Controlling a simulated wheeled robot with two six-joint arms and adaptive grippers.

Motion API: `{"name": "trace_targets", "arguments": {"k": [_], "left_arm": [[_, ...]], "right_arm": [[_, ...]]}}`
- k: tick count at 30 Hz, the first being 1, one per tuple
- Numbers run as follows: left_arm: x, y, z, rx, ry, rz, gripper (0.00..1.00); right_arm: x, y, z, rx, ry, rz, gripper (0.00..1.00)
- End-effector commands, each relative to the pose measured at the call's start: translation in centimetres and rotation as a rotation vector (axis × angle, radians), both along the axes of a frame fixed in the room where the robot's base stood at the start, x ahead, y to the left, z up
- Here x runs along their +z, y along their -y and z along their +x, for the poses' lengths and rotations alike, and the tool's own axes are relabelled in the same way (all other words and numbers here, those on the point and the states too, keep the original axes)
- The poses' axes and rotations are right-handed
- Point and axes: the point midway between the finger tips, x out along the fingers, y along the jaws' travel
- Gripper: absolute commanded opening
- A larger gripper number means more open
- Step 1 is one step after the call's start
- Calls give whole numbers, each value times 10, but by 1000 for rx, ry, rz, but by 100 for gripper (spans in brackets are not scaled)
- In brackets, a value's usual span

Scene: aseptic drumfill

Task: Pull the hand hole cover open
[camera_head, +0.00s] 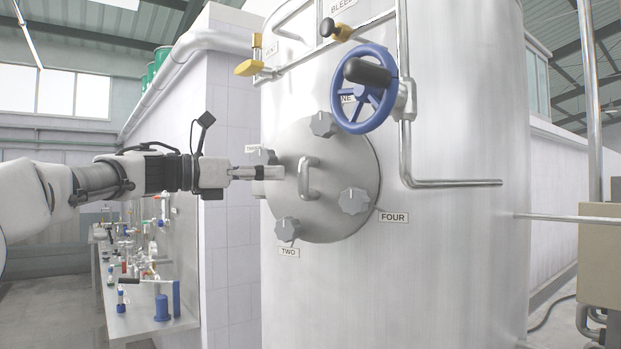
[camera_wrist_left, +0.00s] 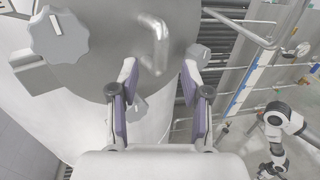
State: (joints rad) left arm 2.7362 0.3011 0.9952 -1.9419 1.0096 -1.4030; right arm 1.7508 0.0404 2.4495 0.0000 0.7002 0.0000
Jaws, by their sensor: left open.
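A blue handwheel (camera_head: 364,89) with a black knob juts out above the cover, beside steel piping (camera_head: 405,130). Yellow-handled valves (camera_head: 248,68) sit at upper left. A bench (camera_head: 150,320) with small fittings stands at lower left. The tank front below the cover is clear.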

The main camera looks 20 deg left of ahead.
Motion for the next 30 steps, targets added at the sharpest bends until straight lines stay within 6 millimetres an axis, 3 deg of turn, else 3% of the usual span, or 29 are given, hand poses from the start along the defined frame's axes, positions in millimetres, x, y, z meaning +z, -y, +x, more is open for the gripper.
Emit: {"name": "trace_targets", "arguments": {"k": [12, 21, 22, 26, 30], "left_arm": [[1, 51, 46, -1, -5, 1, 48], [-2, 57, 52, 0, -4, -3, 48], [-2, 57, 52, 0, -4, -3, 44], [-2, 57, 52, 0, -4, -3, 0], [-2, 57, 52, 0, -4, -3, 0]], "right_arm": [[34, 0, -1, 1, -2, 0, 40], [34, 0, -1, 0, -1, 0, 40], [34, 0, -1, 0, -1, 0, 40], [34, 0, -1, 0, -2, 0, 40], [34, 0, -1, 1, -2, 0, 40]]}}
